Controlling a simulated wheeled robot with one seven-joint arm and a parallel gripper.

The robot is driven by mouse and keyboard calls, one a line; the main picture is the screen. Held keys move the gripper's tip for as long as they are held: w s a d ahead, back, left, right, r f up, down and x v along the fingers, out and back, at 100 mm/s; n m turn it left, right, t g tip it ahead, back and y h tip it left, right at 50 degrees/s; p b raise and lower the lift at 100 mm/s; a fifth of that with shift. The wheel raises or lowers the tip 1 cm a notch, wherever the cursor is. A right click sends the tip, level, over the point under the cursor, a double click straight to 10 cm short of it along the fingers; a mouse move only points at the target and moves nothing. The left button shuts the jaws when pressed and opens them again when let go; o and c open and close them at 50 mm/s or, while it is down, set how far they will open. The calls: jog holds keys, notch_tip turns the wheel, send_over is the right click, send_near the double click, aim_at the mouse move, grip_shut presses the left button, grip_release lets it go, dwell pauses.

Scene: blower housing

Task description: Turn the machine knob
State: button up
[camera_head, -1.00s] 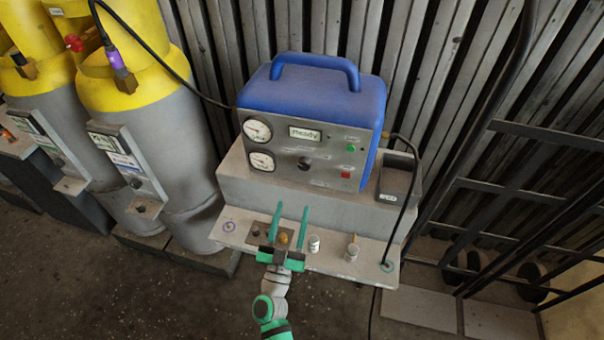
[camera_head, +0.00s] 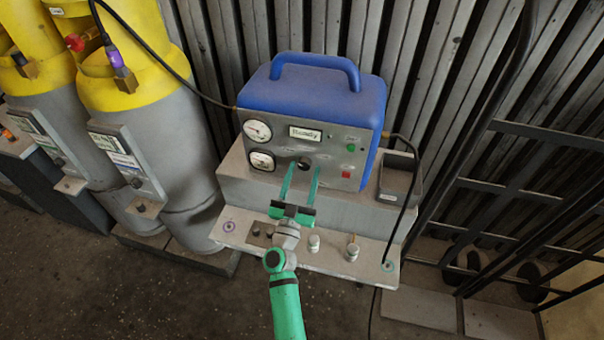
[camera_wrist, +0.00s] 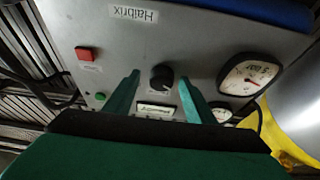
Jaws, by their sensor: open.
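The blue-and-grey machine (camera_head: 312,115) stands on a grey stepped base, its front panel facing me. Its black knob (camera_head: 304,164) is low in the middle of the panel and shows large in the wrist view (camera_wrist: 161,78). My gripper (camera_head: 301,167) is open, with its green fingers pointing at the panel. In the head view the fingertips are on either side of the knob. In the wrist view the knob is between the two fingers, near their tips. I cannot tell whether either finger touches it.
Two round gauges (camera_head: 257,131) are left of the knob; a green button (camera_head: 351,147) and a red button (camera_head: 347,175) are right. Small bottles (camera_head: 352,250) stand on the lower shelf. Grey-yellow cylinders (camera_head: 150,130) stand at left, a black metal rack (camera_head: 500,190) at right.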

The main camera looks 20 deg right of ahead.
jog(key=shift+w, duration=0.1)
jog(key=shift+a, duration=0.1)
jog(key=c, duration=1)
jog(key=shift+c, duration=0.2)
jog(key=shift+w+r+m, duration=0.1)
jog(key=shift+m, duration=0.2)
jog(key=shift+w+a+m+g+h, duration=0.1)
jog(key=shift+m+g+h, duration=0.3)
jog(key=shift+m, duration=0.4)
jog(key=m, duration=0.2)
jog(key=m+g+h, duration=0.1)
jog(key=shift+w+a, duration=0.1)
jog(key=shift+a, duration=0.15)
jog(key=m+g+h, duration=0.1)
jog(key=m, duration=0.2)
jog(key=m+g, duration=0.1)
jog(key=m, duration=0.2)
jog(key=shift+w+a+r+g+h, duration=0.15)
jog(key=shift+g+h, duration=0.25)
jog(key=shift+r+m+g, duration=0.1)
jog(key=shift+m+g, duration=0.8)
jog(key=shift+m, duration=1.7)
